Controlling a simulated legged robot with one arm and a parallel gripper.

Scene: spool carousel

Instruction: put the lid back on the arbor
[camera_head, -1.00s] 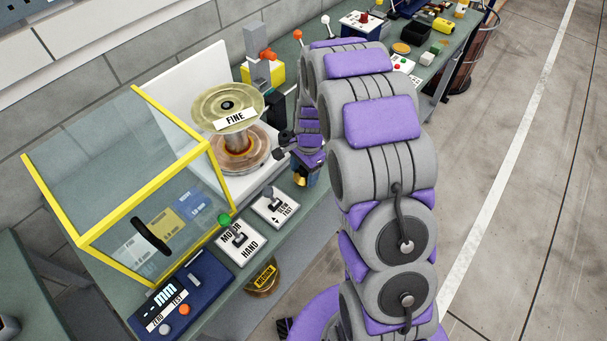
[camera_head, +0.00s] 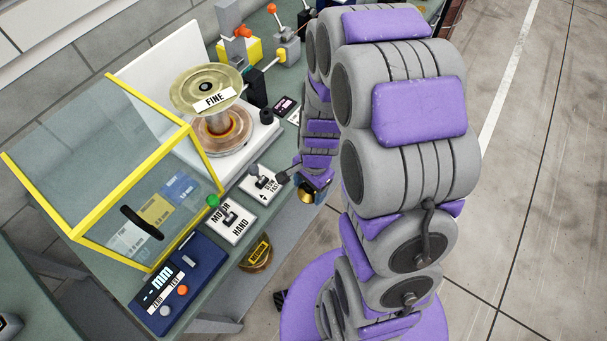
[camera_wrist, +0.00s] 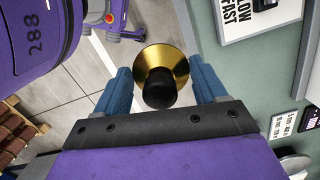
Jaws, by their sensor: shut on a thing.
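The lid (camera_wrist: 166,70) is a brass cone with a black knob, seen in the wrist view between my blue fingers. My gripper (camera_wrist: 160,72) is shut on it. In the head view the lid (camera_head: 306,195) shows as a small brass shape under my gripper (camera_head: 311,186), out past the bench's front edge, right of the SLOW/FAST switch. The arbor appears to be under the stack at the back: a pale brass spool marked FINE (camera_head: 187,96) above a copper-wound spool (camera_head: 224,127). A small dark centre (camera_head: 206,87) shows on top. The arbor's shaft is hidden.
A yellow-framed clear guard (camera_head: 84,219) stands open left of the spools. SLOW/FAST (camera_head: 270,190) and MOTOR/HAND (camera_head: 238,228) switch boxes and a blue mm readout (camera_head: 180,283) line the front edge. A MEDIUM spool (camera_head: 258,255) sits below. Open floor (camera_head: 545,200) lies right.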

